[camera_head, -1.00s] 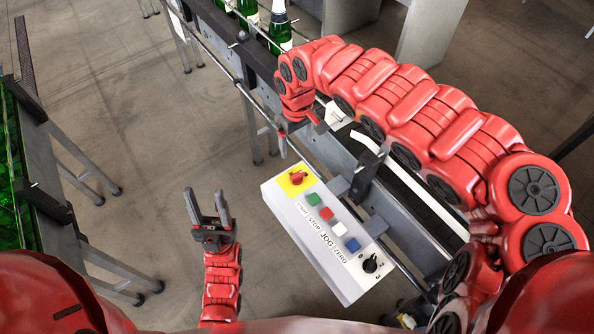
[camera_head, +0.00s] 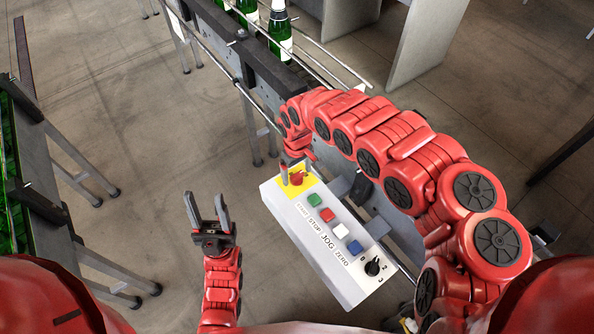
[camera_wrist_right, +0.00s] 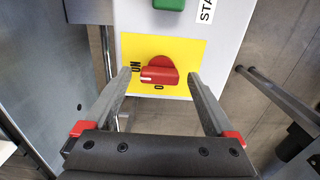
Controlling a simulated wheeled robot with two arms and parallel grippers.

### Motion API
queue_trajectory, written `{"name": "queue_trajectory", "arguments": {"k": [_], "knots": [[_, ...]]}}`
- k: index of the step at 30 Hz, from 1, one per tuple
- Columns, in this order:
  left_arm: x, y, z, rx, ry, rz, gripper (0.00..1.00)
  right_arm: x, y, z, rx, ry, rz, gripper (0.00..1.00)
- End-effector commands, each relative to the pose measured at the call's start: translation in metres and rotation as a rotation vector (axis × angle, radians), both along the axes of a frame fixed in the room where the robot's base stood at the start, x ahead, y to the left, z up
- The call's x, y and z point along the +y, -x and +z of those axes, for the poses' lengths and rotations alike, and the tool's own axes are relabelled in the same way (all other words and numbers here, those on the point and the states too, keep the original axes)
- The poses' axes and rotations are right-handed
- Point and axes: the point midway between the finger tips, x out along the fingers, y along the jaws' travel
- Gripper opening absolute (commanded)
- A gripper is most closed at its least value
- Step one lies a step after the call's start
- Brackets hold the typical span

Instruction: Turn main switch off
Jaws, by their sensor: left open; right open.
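The main switch is a red rotary knob (camera_head: 296,179) on a yellow plate (camera_head: 312,186) at the far left end of the white control box (camera_head: 327,281). In the right wrist view the red knob (camera_wrist_right: 159,73) lies between my open fingers, its handle roughly level across the picture, with "ON" printed to its left and "0" below. My right gripper (camera_head: 292,172) is open with its fingertips on either side of the knob; I cannot tell whether they touch it. My left gripper (camera_head: 207,207) is open and empty, left of the box.
The box also carries a green button (camera_head: 314,199), a red button (camera_head: 327,215), a white button (camera_head: 341,231), a blue button (camera_head: 354,247) and a black selector (camera_head: 373,266). The conveyor with green bottles (camera_head: 279,31) runs behind it.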

Motion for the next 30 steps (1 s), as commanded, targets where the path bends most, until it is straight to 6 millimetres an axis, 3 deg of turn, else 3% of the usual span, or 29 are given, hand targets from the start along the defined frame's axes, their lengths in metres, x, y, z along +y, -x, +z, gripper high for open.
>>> {"name": "queue_trajectory", "arguments": {"k": [8,22,30], "knots": [[0.0,0.0,0.0,0.0,0.0,0.0,0.5,-0.0003,-0.0005,-0.0005,-0.001,0.001,0.0,0.88],[0.0,0.0001,0.0001,0.0,0.0,0.0,0.5,-0.0005,-0.0007,-0.0001,-0.001,0.0,-0.001,0.04],[0.0,0.0,-0.0002,0.0,0.0,0.0,0.5,-0.0007,-0.001,0.0,-0.001,0.0,0.028,0.04]]}}
